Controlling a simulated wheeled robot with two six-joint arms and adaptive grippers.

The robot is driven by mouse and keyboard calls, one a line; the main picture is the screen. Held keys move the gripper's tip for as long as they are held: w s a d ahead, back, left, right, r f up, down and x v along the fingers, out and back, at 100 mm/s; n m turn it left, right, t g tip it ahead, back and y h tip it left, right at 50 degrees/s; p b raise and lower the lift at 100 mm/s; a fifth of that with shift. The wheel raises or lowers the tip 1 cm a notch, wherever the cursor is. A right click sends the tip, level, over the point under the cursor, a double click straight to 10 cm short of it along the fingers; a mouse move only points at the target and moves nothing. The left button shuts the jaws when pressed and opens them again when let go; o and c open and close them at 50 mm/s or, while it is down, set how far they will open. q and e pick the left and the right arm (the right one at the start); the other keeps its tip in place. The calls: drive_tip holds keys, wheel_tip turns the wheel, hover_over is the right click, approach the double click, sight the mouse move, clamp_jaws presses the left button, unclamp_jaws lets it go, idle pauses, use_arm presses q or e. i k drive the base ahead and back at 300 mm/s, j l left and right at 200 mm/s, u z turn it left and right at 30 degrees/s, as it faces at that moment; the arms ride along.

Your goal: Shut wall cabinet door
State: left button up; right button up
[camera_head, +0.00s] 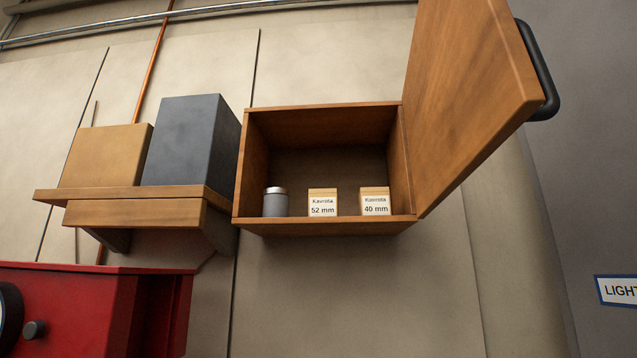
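The wooden wall cabinet (325,228) hangs on the wall near the middle of the head view, with its front open. Its wooden door (462,95) is hinged on the right side and stands wide open, swung out towards me and to the right. A black bar handle (541,70) is on the door's outer face, at the upper right. Inside stand a grey tin (275,203) with a metal lid, a small box labelled 52 mm (323,203) and a small box labelled 40 mm (375,202). Neither of my grippers shows.
Left of the cabinet, a wooden shelf (130,193) carries a tan box (105,157) and a dark grey box (190,140). A red unit (95,310) with a knob stands at the lower left. A sign (618,290) is at the right edge. The wall below the cabinet is clear.

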sight(476, 73)
drive_tip(key=z, duration=0.85)
